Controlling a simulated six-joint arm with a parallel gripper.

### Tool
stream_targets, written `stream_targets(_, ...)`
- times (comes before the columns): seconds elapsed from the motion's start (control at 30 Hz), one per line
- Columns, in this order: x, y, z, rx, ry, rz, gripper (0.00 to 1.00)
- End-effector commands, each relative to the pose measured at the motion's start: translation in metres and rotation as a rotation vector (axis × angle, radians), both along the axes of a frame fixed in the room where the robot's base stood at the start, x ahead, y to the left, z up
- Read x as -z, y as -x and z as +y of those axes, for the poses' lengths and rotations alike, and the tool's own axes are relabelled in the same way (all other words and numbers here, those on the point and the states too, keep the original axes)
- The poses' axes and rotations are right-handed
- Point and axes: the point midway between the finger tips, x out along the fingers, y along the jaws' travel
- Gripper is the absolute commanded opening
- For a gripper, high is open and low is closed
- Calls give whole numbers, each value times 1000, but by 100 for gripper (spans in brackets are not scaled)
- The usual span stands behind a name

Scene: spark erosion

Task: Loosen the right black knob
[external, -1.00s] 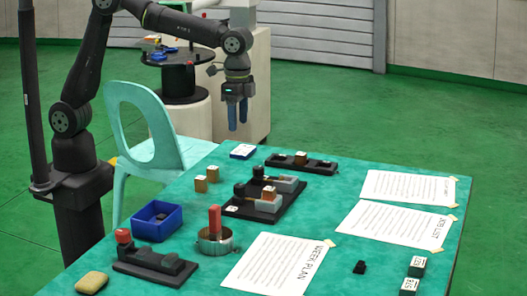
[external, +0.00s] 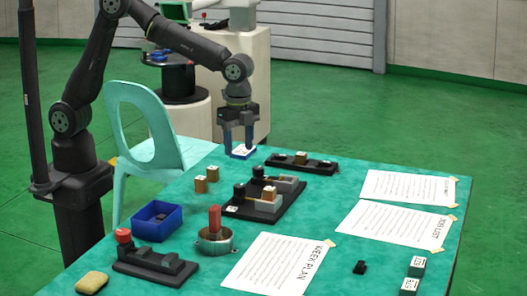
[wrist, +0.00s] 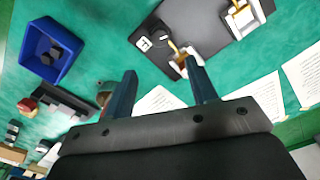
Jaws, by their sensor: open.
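A black fixture plate (external: 238,209) lies in the middle of the table and carries grey blocks. Two black knobs stand along its left side: the right one (external: 258,171) is farther back, and the left one (external: 239,189) is nearer the camera.
A black holder (external: 318,167) stands behind the fixture. Two tan blocks (external: 206,179), a blue bin (external: 148,224), a round metal holder (external: 226,246) with a red block, and a red-knobbed device (external: 150,262) are left or in front. Papers (external: 408,187) cover the right side.

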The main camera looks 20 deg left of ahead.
Motion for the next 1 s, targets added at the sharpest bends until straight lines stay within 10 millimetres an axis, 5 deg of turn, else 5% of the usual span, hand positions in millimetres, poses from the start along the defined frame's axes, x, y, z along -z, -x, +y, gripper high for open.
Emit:
stream_targets(0.5, 102, 0, 0, -1, -2, 1, 52)
stream_targets(1.0, 116, 0, 0, -1, 1, 0, 48)
